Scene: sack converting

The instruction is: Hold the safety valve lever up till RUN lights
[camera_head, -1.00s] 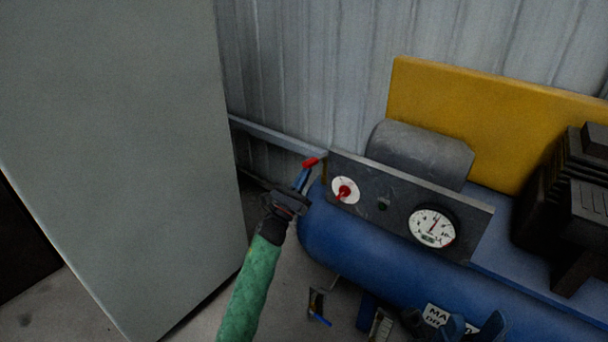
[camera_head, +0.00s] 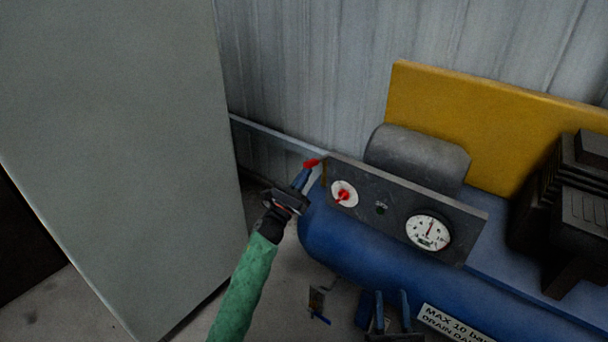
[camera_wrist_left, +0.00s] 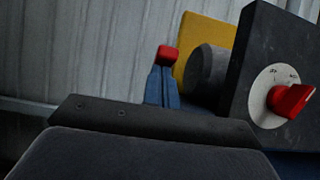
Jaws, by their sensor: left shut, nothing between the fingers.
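The lever's red tip (camera_head: 312,163) sticks out at the left end of the compressor's dark panel (camera_head: 365,193). It also shows in the left wrist view (camera_wrist_left: 168,54), just past my left fingertips. My left gripper (camera_head: 301,178) is shut and empty, its blue fingers right at the red tip; I cannot tell whether they touch it. The rest of the lever is hidden. A small dark lamp (camera_head: 382,210) on the panel is unlit; its label is too small to read. My right gripper (camera_head: 391,302) is open and empty at the bottom, below the panel.
A red knob on a white dial (camera_head: 343,194) and a round gauge (camera_head: 429,233) are on the panel. The blue tank (camera_head: 340,239) lies below it. A grey cabinet (camera_head: 120,150) stands close on the left. A yellow guard (camera_head: 470,115) stands behind.

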